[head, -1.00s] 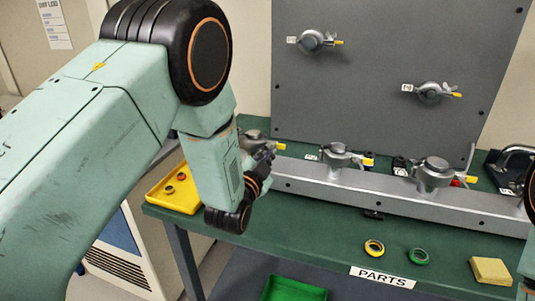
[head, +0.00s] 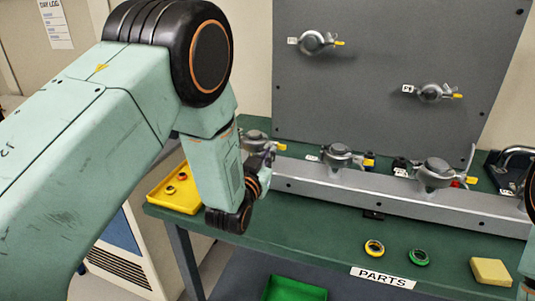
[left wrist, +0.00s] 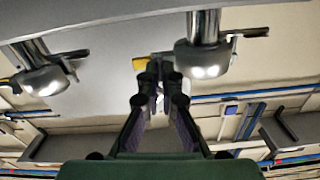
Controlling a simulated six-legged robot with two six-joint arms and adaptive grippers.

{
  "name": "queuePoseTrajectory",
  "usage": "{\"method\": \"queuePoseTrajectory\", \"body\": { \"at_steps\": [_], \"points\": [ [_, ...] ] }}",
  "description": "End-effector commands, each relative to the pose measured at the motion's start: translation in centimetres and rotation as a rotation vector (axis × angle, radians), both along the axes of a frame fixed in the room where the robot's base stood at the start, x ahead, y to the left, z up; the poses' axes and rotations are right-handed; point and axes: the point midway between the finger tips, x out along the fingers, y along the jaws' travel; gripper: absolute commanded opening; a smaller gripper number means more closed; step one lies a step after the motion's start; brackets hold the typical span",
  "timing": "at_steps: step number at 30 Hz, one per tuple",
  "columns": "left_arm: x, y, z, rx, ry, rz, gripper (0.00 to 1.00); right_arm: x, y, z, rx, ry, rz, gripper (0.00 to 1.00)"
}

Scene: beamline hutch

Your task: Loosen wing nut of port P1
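The leftmost port on the rail, its label hidden, has a round grey cap (head: 256,138) and a yellow-tipped wing nut (head: 279,146). I take it as port P1. In the left wrist view the cap (left wrist: 205,58) is upside down, with the yellow wing tip (left wrist: 139,63) to its left. My left gripper (head: 266,158) is at the front of this port. In the left wrist view its fingertips (left wrist: 161,85) are a little apart, close to the wing nut. They look open, with a gap between them; contact is unclear. My right gripper is out of view.
More ports with yellow-tipped wing nuts stand on the rail (head: 400,200) and grey panel (head: 390,45). A yellow tray (head: 172,203) with small rings is at the left.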

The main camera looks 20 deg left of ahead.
Motion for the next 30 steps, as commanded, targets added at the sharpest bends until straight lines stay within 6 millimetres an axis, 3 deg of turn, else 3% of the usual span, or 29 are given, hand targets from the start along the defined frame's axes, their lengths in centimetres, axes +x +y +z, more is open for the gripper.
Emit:
{"method": "queuePoseTrajectory", "body": {
  "at_steps": [15,24,30],
  "points": [
    [0.03,0.03,-0.07,-0.019,0.003,0.001,0.00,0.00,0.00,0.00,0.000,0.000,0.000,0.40],
    [0.01,-0.01,-0.05,-0.018,0.002,0.000,0.26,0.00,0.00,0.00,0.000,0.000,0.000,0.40],
    [0.01,-0.01,-0.03,-0.018,0.002,0.000,0.26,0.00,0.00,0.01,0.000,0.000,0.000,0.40]
  ]
}}
